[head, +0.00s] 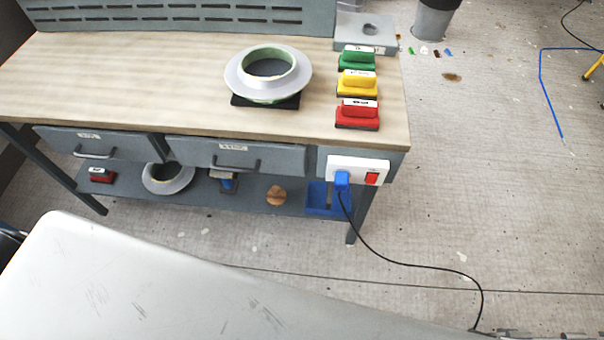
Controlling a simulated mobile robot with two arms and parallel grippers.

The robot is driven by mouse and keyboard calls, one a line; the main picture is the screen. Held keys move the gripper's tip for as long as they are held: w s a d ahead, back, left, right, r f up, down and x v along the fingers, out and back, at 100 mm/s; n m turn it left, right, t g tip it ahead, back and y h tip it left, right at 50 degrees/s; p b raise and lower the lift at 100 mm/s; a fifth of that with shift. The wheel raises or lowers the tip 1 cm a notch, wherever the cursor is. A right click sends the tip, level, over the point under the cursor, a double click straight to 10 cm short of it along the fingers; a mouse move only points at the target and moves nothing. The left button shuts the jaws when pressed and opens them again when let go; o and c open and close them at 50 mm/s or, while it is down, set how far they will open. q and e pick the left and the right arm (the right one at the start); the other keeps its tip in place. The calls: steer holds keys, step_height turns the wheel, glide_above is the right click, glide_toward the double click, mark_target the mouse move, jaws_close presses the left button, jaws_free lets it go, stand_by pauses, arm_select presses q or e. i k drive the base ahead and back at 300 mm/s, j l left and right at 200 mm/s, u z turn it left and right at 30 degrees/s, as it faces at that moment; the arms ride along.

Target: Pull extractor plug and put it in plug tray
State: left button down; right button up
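The blue extractor plug (342,180) sits in the white socket box (357,165) on the front right end of the workbench. A red switch (372,178) is just right of it on the same box. A black cord (400,263) hangs from the plug and curves across the floor to the lower right. A blue tray (318,200), likely the plug tray, is on the lower shelf just below and left of the socket. The plug and cord partly cover it. Neither of my grippers shows in the head view.
A pale scratched surface (150,285) fills the lower left foreground. The workbench (140,75) bears a round ring-shaped piece (296,82) and green, yellow and red handled blocks (357,113). Two drawers (245,155) are shut. The floor (480,180) right of the bench is mostly clear.

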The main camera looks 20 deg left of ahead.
mark_target(342, 179)
steer(key=u, duration=0.1)
steer(key=z, duration=2)
steer(key=k+j, duration=0.15)
steer(key=k, duration=0.25)
steer(key=k+j, duration=0.1)
steer(key=k, duration=0.3)
steer(key=k+j, duration=0.15)
steer(key=k, duration=0.25)
